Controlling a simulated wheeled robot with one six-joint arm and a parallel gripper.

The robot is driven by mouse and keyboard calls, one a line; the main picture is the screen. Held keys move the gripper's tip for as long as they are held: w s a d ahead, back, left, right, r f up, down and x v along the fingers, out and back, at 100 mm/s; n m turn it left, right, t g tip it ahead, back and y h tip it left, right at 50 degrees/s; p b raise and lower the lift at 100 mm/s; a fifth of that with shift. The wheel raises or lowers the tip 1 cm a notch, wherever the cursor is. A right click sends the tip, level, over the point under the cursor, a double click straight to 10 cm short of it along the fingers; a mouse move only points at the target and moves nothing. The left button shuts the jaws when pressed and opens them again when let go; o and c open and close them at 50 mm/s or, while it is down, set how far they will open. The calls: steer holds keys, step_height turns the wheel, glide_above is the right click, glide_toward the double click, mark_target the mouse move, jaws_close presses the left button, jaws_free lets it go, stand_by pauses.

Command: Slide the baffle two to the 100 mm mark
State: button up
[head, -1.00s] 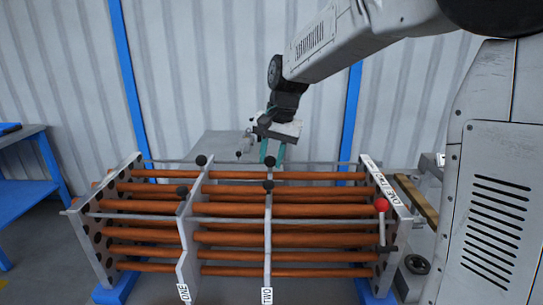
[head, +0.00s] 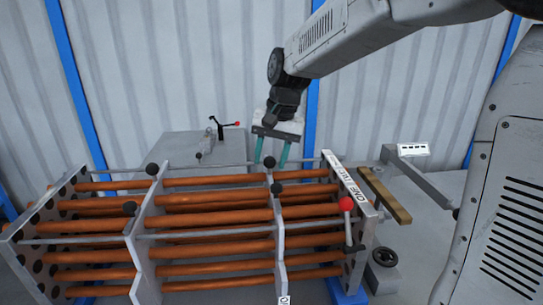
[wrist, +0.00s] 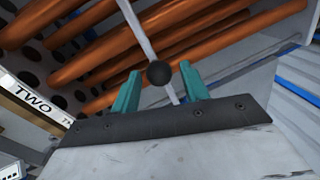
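Baffle two (head: 279,240) is a thin grey plate across the orange tubes, right of the middle of the shell. It carries two black knobs, an upper one (head: 270,162) and a lower one (head: 277,188). My gripper (head: 270,164) points down at the upper knob, its teal fingers open and apart. In the wrist view a black knob (wrist: 159,74) on a thin grey plate (wrist: 137,28) shows between the fingers, with gaps on both sides. I cannot tell whether it is level with the fingertips. Baffle two's label is mostly cut off. No 100 mm mark is readable.
Baffle one (head: 143,250) stands left of baffle two, with its own knobs. The right end plate (head: 350,190) has a lettered strip and a red-knobbed lever (head: 346,204). A grey bench (head: 185,147) stands behind. A wooden bar (head: 384,196) lies to the right.

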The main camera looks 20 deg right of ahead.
step_height(320, 180, up, 8)
steer(key=d, duration=0.1)
steer(key=shift+s+d+f, duration=0.15)
steer(key=shift+s+f, duration=0.05)
steer(key=shift+s, duration=0.15)
steer(key=shift+s, duration=0.1)
stand_by(0.5)
steer(key=s+d+f+n, duration=0.1)
steer(key=s+f, duration=0.1)
steer(key=s, duration=0.7)
steer(key=s+d+f+n+h, duration=0.1)
steer(key=s+f+n, duration=0.1)
steer(key=s, duration=0.8)
steer(key=s+d+f+n+h, duration=0.1)
steer(key=s+f, duration=0.3)
steer(key=s, duration=0.5)
steer(key=shift+s+d+f+n, duration=0.2)
steer(key=shift+s+d+n, duration=0.15)
steer(key=shift+n, duration=0.15)
steer(key=shift+c, duration=0.3)
